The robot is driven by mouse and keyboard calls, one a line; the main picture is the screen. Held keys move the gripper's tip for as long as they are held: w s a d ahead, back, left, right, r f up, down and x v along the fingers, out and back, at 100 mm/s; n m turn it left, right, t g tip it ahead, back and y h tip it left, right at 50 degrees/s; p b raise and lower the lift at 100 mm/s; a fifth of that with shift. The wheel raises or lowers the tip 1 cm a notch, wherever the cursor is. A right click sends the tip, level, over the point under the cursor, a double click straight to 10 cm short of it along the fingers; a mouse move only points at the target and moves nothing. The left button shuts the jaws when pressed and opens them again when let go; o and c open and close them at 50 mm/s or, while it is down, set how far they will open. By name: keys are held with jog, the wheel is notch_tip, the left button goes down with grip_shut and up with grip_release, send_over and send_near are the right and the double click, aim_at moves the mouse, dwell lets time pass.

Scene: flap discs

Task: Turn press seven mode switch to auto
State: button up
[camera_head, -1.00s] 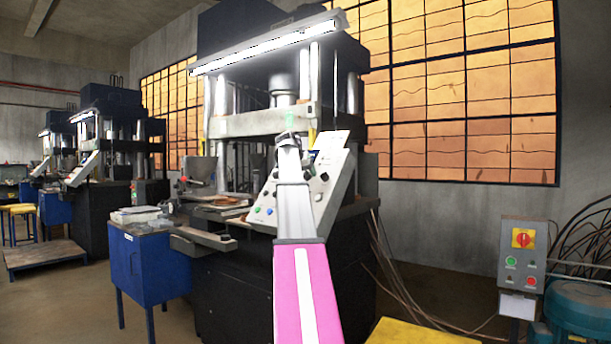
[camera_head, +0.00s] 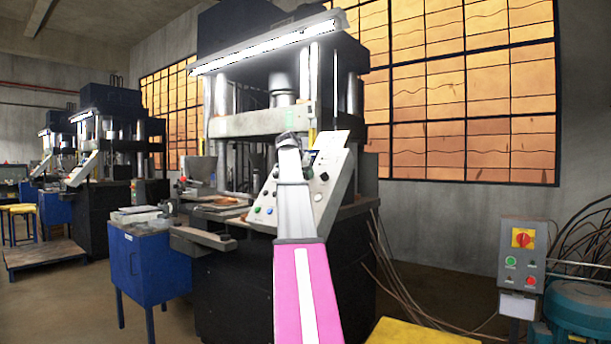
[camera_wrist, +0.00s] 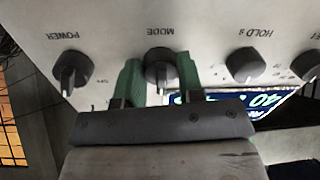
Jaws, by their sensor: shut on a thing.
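The mode switch (camera_wrist: 160,56), a dark round knob under the upside-down word MODE, is in the middle of the wrist view. My gripper (camera_wrist: 158,76) has its green fingers on either side of this knob and is shut on it. The knob's pale pointer mark shows between the fingers; its exact setting is hard to read. The sloped control panel (camera_head: 332,172) stands at the front of the nearest press in the head view. My arm reaches up to it and hides part of it, including the fingers and the knob.
In the wrist view, the POWER knob (camera_wrist: 70,70) is left of my gripper and the HOLD knob (camera_wrist: 246,64) is right. A lit display (camera_wrist: 235,102) lies close below. In the head view, a blue cabinet (camera_head: 150,265) and a grey switch box (camera_head: 522,262) flank the press.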

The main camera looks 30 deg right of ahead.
jog(key=o, duration=0.9)
jog(key=v, duration=1.1)
